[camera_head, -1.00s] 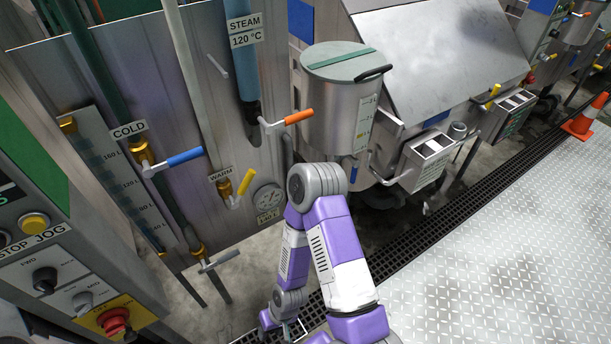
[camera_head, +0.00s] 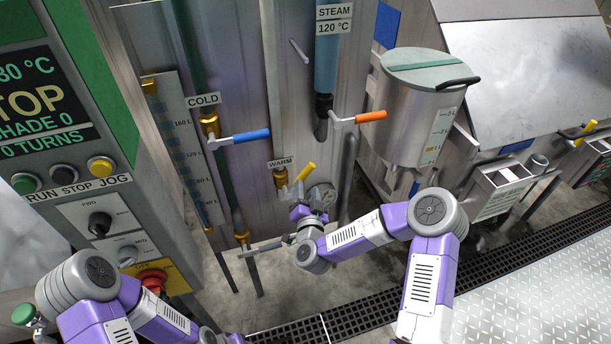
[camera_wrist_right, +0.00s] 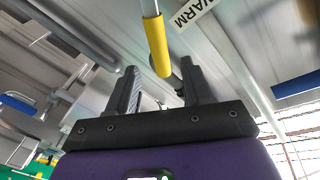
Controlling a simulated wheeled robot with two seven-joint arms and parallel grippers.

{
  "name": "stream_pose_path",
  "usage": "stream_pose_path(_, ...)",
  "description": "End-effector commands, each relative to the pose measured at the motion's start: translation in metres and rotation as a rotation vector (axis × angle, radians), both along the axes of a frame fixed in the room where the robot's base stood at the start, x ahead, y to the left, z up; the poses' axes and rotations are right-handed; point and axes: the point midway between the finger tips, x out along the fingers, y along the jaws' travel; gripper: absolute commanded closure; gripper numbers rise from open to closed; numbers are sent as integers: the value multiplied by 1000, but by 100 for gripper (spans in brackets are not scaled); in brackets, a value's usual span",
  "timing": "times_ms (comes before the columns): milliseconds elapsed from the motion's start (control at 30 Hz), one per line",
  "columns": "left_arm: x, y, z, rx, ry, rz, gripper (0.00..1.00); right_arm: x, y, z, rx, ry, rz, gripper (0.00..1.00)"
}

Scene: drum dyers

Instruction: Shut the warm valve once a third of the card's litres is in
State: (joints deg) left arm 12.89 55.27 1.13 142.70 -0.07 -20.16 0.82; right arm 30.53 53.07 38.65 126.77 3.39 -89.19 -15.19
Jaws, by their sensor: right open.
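The warm valve has a brass body (camera_head: 281,180) under the WARM label (camera_head: 281,162) and a yellow lever (camera_head: 306,172) slanting up to the right. My right gripper (camera_head: 296,190) is open just below the lever. In the right wrist view, the yellow lever (camera_wrist_right: 157,45) ends near the gap between my two spread fingers (camera_wrist_right: 160,80); contact cannot be told. No card is legible. My left arm shows at lower left, its gripper out of view.
The cold valve's blue lever (camera_head: 251,136) and the steam valve's orange lever (camera_head: 370,116) sit above. A lidded metal pot (camera_head: 415,110) stands right.

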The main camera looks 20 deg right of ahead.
Motion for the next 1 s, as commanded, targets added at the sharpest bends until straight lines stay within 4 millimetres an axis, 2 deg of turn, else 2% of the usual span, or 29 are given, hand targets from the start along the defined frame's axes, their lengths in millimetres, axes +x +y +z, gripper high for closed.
stream_pose_path(500, 0, 0, -2, 0, 0, 0, 57, 64, -14, 1, 2, -5, -6, 49)
stream_pose_path(667, 0, 0, -3, 0, 0, 0, 57, 71, -16, 1, 1, -3, -5, 49)
stream_pose_path(900, 0, 0, -3, 0, 0, 0, 57, 72, -16, 1, 1, -4, -4, 49)
stream_pose_path(933, 0, 0, -3, 0, 0, 0, 57, 72, -16, 1, 1, -4, -4, 51)
stream_pose_path(1000, 0, 0, -3, 0, 0, 0, 57, 72, -16, 1, 1, -4, -4, 62)
